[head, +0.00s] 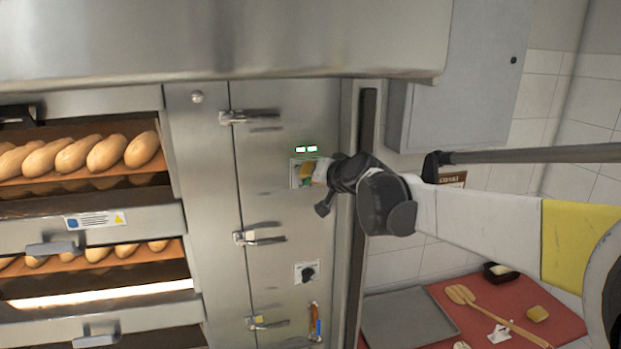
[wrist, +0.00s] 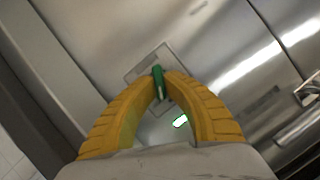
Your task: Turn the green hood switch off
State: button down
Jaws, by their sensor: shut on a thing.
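The green hood switch (wrist: 158,82) sits on a square plate on the steel oven front. In the wrist view the two yellow fingers of my gripper (wrist: 161,76) are closed around its knob, one finger on each side. In the head view my gripper (head: 308,172) is at the switch plate (head: 295,174), and it hides most of the switch there. Two lit green-white indicators (head: 306,149) show just above the plate. In the wrist view one bright indicator (wrist: 181,121) shows between the fingers.
A black knob (head: 308,273) sits lower on the same panel. Door handles (head: 250,117) stick out to the left, beside oven decks with bread loaves (head: 107,153). The steel hood (head: 220,40) overhangs above. A red surface (head: 550,322) with a tray (head: 408,318) lies lower right.

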jog(key=n+h, duration=0.1)
jog(key=n+h+b, duration=0.1)
jog(key=n, duration=0.1)
jog(key=n+h+b, duration=0.1)
jog(key=n, duration=0.1)
jog(key=shift+a+t+h, duration=0.25)
jog(key=shift+t+h, duration=0.05)
jog(key=n+t+h+b, duration=0.1)
jog(key=n+b, duration=0.1)
jog(key=n, duration=0.1)
jog(key=shift+a+h, duration=0.1)
jog(key=shift+h, duration=0.3)
jog(key=shift+n+t+h+b, duration=0.3)
jog(key=shift+n+h+b, duration=0.3)
jog(key=shift+n+b, duration=0.4)
jog(key=c, duration=1.5)
grip_release()
jog(key=shift+w+f, duration=0.1)
